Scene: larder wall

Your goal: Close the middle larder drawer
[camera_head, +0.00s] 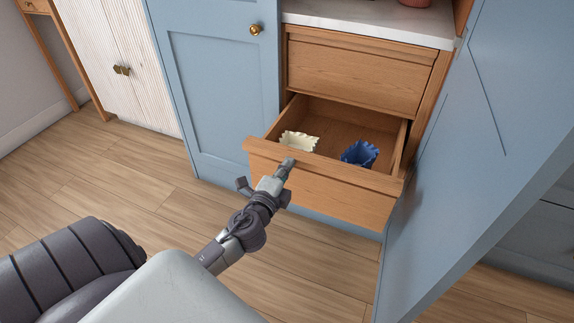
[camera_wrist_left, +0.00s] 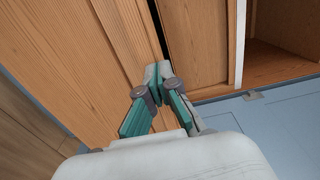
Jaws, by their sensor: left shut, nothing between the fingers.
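The wooden larder drawer (camera_head: 320,182) is pulled out below a shut wooden drawer (camera_head: 352,77). A cream ruffled container (camera_head: 299,141) and a blue ruffled container (camera_head: 360,154) are inside it. My left gripper (camera_head: 287,165) is shut and empty, with its fingertips at the top edge of the drawer front, left of its middle. In the left wrist view, the shut fingertips (camera_wrist_left: 158,72) are close against the wood of the drawer front (camera_wrist_left: 85,65). I cannot tell whether they touch it. My right gripper is not in view.
A blue door (camera_head: 475,145) stands open on the right of the drawer. A blue cabinet panel (camera_head: 222,90) with a brass knob (camera_head: 256,30) is on the left. A white counter (camera_head: 375,22) is above. The wooden floor (camera_head: 125,180) at the left is clear.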

